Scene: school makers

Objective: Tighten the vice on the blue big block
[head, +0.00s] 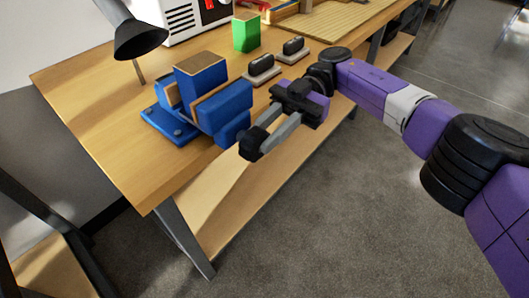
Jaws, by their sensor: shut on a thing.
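The blue vice (222,106) stands at the near left part of the workbench, on a flat bolted base (170,129). The blue big block (203,78), with a tan top face, stands upright between the vice jaws and rises above them. Any small gap between jaws and block cannot be made out. My gripper (252,144) is at the front end of the vice, past the bench edge. Its dark fingertips are closed at the vice's handle, which they almost wholly hide.
A green block (246,33) and two dark-handled tools (262,68) (292,48) stand on the bench (105,130) behind my gripper. A black lamp (140,38) hangs over the back left. A lower shelf (235,200) runs beneath. The floor in front is clear.

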